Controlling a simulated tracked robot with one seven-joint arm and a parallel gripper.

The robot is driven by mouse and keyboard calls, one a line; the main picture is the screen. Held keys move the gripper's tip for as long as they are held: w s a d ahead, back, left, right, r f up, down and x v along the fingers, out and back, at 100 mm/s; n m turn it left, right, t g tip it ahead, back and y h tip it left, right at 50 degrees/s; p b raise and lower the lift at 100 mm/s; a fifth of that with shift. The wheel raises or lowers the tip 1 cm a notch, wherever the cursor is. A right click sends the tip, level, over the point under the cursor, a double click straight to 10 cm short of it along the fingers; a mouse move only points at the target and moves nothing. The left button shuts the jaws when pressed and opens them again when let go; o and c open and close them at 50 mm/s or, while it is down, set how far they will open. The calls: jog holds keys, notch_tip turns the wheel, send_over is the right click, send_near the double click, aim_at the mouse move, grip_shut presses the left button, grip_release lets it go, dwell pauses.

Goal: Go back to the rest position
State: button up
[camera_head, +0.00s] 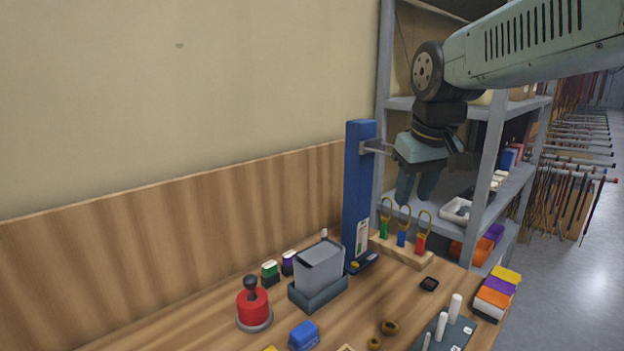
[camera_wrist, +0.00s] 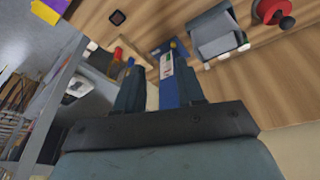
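My gripper (camera_head: 416,197) hangs with its fingers down, above the back right of the wooden workbench. It is just right of the tall blue post (camera_head: 357,190) in the head view and above the small wooden rack of coloured pieces with yellow loops (camera_head: 400,250). The two fingers are apart, with nothing seen held between them. In the wrist view my gripper (camera_wrist: 160,75) also shows a gap between its fingers, and the blue post (camera_wrist: 169,92) appears in that gap, beyond them.
A grey bin (camera_head: 320,268), a red knobbed object (camera_head: 254,308) and a blue block (camera_head: 303,336) stand on the bench. Coloured boxes (camera_head: 497,292) are at its right edge. A grey metal shelf (camera_head: 497,140) stands behind my arm. The wall is clear at left.

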jog(key=s+d+f+m+t, duration=0.2)
jog(key=s+d+f+m, duration=0.1)
jog(key=s, duration=0.7)
jog(key=shift+d+f, duration=0.7)
jog(key=shift+d, duration=0.5)
jog(key=shift+s, duration=0.1)
dwell(0.4)
